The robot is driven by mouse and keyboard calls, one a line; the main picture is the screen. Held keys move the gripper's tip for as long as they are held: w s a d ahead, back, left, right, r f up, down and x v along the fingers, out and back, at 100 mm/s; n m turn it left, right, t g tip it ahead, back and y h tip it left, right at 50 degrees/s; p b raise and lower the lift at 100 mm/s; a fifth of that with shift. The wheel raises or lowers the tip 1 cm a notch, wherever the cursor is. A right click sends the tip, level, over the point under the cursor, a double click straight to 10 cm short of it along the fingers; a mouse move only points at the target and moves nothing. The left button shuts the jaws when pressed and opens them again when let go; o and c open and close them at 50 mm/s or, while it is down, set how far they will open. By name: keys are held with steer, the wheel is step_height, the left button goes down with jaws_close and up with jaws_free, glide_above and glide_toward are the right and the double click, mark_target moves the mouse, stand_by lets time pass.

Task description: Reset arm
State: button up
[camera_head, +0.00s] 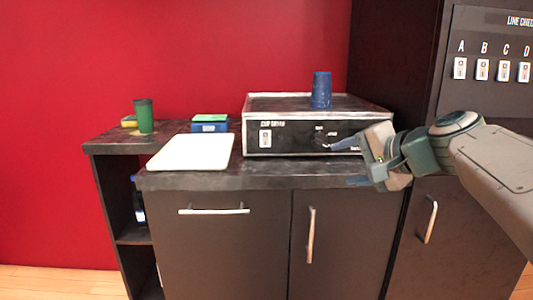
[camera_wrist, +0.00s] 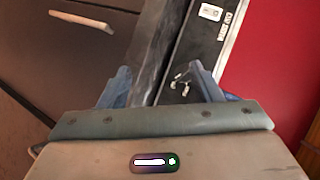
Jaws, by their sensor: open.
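My gripper (camera_head: 352,163) is at the end of my arm, which reaches in from the right in the head view. It is in front of the right part of a black box-shaped machine labelled like a cup dryer (camera_head: 300,135). In the wrist view my gripper (camera_wrist: 162,82) has its two blue-grey fingers spread apart with nothing between them. Beyond them are the counter edge and the machine's front panel (camera_wrist: 205,45). Whether a finger touches the panel or its small controls, I cannot tell.
A blue cup (camera_head: 321,90) stands upside down on the machine. A white board (camera_head: 191,152), a blue-green box (camera_head: 210,124) and a green cup (camera_head: 144,116) are on the counter left of it. A tall dark cabinet (camera_head: 395,60) stands at right. Cabinet handles (camera_head: 311,235) stick out below.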

steer(key=s+a+r+n+g+h+p, duration=0.1)
steer(key=s+r+n+g+h+p, duration=0.1)
steer(key=s+p, duration=0.7)
steer(key=s+a+r+n+g+h+p, duration=0.1)
steer(key=s+n+g+h+p, duration=0.3)
steer(key=s+p, duration=0.6)
steer(key=r+n+g+p, duration=0.1)
steer(key=n+g+p, duration=0.1)
steer(key=p, duration=0.8)
steer(key=shift+r+n, duration=0.15)
steer(key=shift+n, duration=0.35)
